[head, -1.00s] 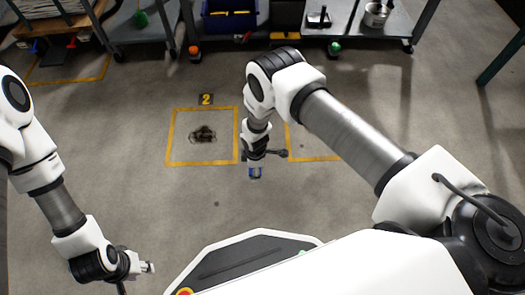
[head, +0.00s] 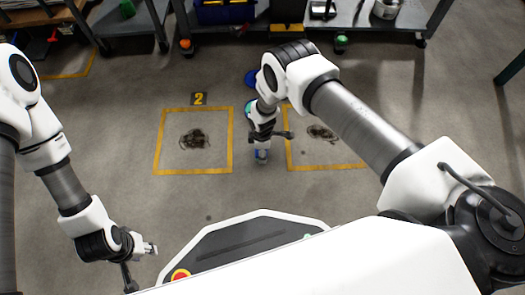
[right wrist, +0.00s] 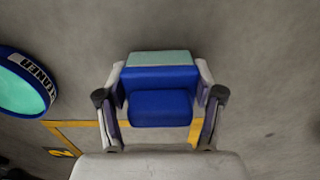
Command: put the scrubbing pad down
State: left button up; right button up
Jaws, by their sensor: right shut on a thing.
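My right gripper (right wrist: 160,105) is shut on the scrubbing pad (right wrist: 160,77), a blue block with a pale green face, held between both fingers in the right wrist view. In the head view the right gripper (head: 262,152) points down between two yellow floor squares, with the pad (head: 262,158) small at its tip. Whether the pad touches the floor I cannot tell. My left gripper (head: 148,248) is at the lower left, far from the pad, and too small to show its opening.
A blue round cleaner container (right wrist: 27,82) with a pale green top lies left in the wrist view. Shelves (head: 345,38) line the back.

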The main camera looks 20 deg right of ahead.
jog(key=shift+w+f, duration=0.15)
jog(key=shift+f, duration=0.05)
jog(key=shift+r, duration=0.1)
jog(key=shift+f, duration=0.2)
jog(key=o, duration=1)
pick_arm(q)
jog(key=shift+a+f, duration=0.15)
jog(key=shift+f, duration=0.25)
